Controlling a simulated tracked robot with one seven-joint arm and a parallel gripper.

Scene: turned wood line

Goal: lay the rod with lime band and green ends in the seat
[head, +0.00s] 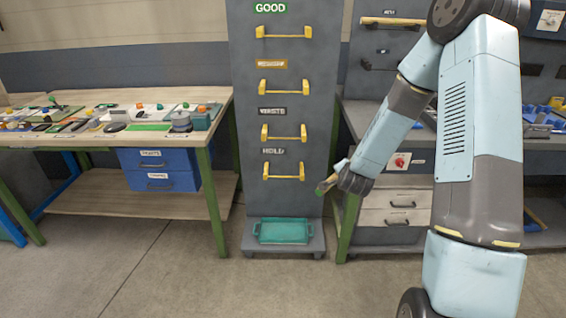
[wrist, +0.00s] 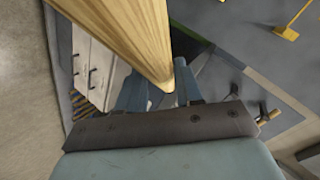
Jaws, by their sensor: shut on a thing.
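My gripper (head: 345,180) is shut on a pale wooden rod (wrist: 130,32), in front of the grey board's lower right side. In the wrist view the rod runs from the top edge down between the fingers of my gripper (wrist: 162,90). Yellow brackets stand one above another on the grey board (head: 240,110), including the HOLD bracket (head: 283,172) left of my gripper. They look empty. I cannot tell which holder is the seat.
A teal tray (head: 283,232) lies at the board's foot. A workbench (head: 140,140) with many small things and blue drawers (head: 158,170) stands left. Another wooden rod (head: 392,21) rests on a holder at the upper right. White drawers (head: 392,208) are behind my arm. The floor in front is clear.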

